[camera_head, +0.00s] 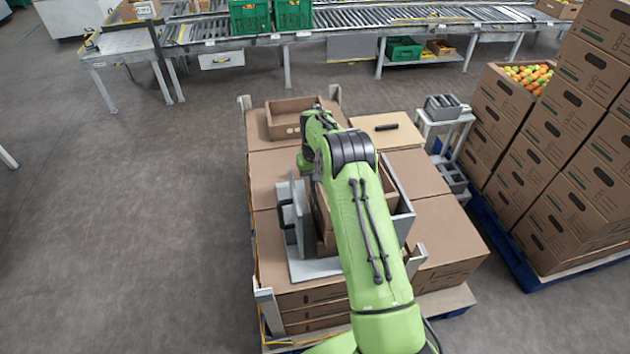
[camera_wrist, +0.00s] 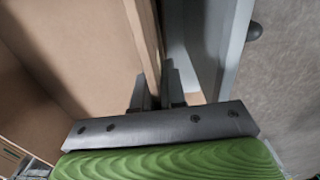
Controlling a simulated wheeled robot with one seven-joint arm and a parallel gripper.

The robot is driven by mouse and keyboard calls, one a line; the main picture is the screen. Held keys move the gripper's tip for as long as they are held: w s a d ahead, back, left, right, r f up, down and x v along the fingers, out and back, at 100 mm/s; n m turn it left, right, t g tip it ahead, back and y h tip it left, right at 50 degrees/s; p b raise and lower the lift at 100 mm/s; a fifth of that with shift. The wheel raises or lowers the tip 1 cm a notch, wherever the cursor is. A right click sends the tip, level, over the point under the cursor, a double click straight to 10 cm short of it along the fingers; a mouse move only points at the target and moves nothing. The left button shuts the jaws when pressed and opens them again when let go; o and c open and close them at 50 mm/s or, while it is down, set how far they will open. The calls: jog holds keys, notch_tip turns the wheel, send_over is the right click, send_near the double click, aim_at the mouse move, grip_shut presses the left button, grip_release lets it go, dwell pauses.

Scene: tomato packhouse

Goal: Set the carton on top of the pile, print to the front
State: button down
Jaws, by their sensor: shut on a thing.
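A brown open carton (camera_head: 320,218) is mostly hidden under my green arm in the head view. It stands between the upright walls of a grey holder (camera_head: 314,269), which appears over the near part of the pile. In the wrist view my gripper (camera_wrist: 161,88) is shut on the carton's wall (camera_wrist: 146,38), close beside a grey panel (camera_wrist: 221,45). The fingertips are hidden by my arm in the head view. The pile (camera_head: 275,178) is made of closed brown cartons, with an open carton (camera_head: 290,120) on top at its far left. The held carton's print cannot be seen.
Pale corner posts (camera_head: 266,312) stand at the pile's corners. A small grey stand (camera_head: 443,122) is close at its far right. Tall carton stacks (camera_head: 560,150) stand on a blue pallet at right. A roller conveyor (camera_head: 330,30) runs behind. The floor at left is clear.

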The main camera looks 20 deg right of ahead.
jog(key=shift+f, duration=0.35)
jog(key=c, duration=1.1)
grip_release()
jog(key=c, duration=0.3)
jog(key=shift+c, duration=0.2)
jog(key=shift+r+p, duration=2.4)
jog(key=shift+r, duration=1.65)
